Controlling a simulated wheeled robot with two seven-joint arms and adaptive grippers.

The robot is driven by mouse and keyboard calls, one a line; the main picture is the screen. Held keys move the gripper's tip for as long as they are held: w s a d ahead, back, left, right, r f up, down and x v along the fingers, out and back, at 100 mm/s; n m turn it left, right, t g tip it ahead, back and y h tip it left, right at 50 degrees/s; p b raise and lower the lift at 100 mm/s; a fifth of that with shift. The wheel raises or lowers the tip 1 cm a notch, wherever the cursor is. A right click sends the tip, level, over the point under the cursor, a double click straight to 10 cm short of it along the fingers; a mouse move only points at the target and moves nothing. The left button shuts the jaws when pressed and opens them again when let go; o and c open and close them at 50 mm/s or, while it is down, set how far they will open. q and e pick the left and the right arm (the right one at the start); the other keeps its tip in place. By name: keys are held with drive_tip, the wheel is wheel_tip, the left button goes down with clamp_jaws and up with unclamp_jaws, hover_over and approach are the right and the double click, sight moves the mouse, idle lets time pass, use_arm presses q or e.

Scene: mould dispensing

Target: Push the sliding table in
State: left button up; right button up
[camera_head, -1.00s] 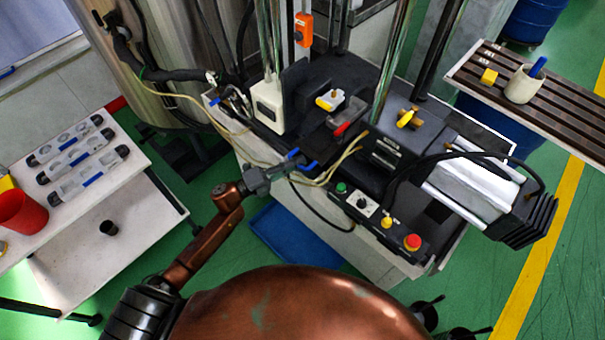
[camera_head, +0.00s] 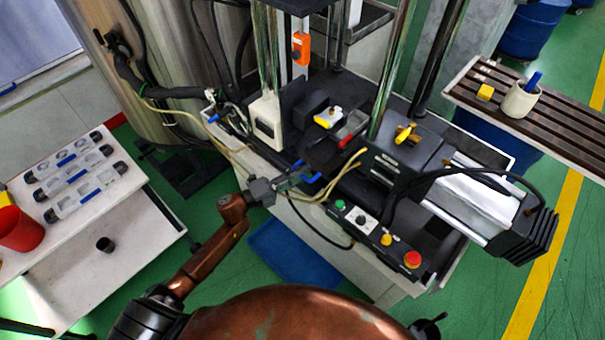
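The sliding table appears as a dark plate (camera_head: 322,154) low in the press, with blue handles (camera_head: 312,178) on its near edge. A dark post of the press stands behind it. My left gripper (camera_head: 293,181) is at this near edge, its fingers pointing right, close against the blue handles. Contact is likely but too small to confirm, and the fingertips are too small to tell open from shut.
A control box with a red button (camera_head: 412,259) stands right of the gripper. Yellowish hoses (camera_head: 308,198) run close by. A white side table (camera_head: 140,205) stands left. A slatted bench (camera_head: 560,130) stands right.

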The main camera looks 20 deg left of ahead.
use_arm(q)
drive_tip(key=shift+s, duration=0.1)
drive_tip(key=v, duration=1.2)
drive_tip(key=shift+a, duration=0.1)
